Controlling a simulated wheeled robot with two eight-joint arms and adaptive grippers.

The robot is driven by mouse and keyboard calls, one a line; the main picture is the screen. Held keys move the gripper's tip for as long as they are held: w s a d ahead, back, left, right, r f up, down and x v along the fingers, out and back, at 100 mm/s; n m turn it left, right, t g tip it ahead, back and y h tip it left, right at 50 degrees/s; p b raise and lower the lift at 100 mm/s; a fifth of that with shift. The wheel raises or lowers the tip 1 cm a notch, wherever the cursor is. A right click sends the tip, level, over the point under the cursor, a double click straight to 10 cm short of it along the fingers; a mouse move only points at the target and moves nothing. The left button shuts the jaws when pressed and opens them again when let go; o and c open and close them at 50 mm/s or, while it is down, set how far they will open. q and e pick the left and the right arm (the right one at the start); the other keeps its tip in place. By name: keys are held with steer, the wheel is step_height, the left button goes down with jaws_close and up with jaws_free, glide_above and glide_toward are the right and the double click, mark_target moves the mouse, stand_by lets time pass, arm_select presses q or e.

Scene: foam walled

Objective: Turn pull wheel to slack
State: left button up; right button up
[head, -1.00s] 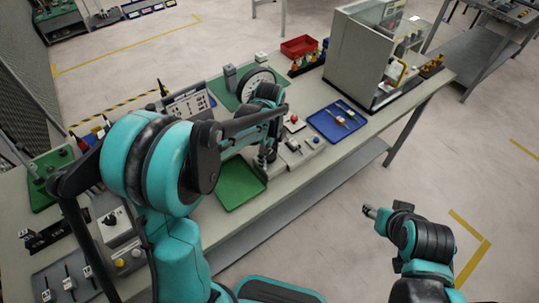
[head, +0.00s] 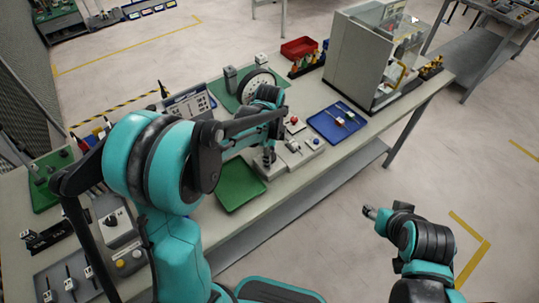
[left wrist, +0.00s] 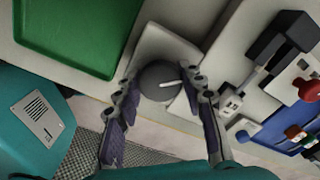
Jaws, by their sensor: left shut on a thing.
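The pull wheel appears to be the dark grey round knob (left wrist: 156,86) with a white pointer line, on a pale block in the left wrist view. The line points right and slightly up in that view. My left gripper (left wrist: 159,78) has one finger on each side of the knob and is shut on it. In the head view my left gripper (head: 268,158) reaches down to the bench, right of the green tray, and hides most of the knob. My right gripper (head: 370,212) hangs clear of the bench at the right; its fingers are too small to judge.
The green tray (head: 238,186) lies left of the knob block. A red button (head: 294,120) and a blue tray (head: 338,121) are to the right. A round white-faced dial (head: 256,84) stands behind my left arm. A glass-fronted cabinet (head: 356,55) stands at the bench's right.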

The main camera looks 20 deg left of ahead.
arm_select(q)
steer(key=n, duration=0.5)
steer(key=shift+n, duration=0.3)
steer(key=shift+n+p, duration=0.4)
steer(key=shift+n, duration=1.8)
steer(key=o, duration=1.2)
step_height(320, 180, up, 12)
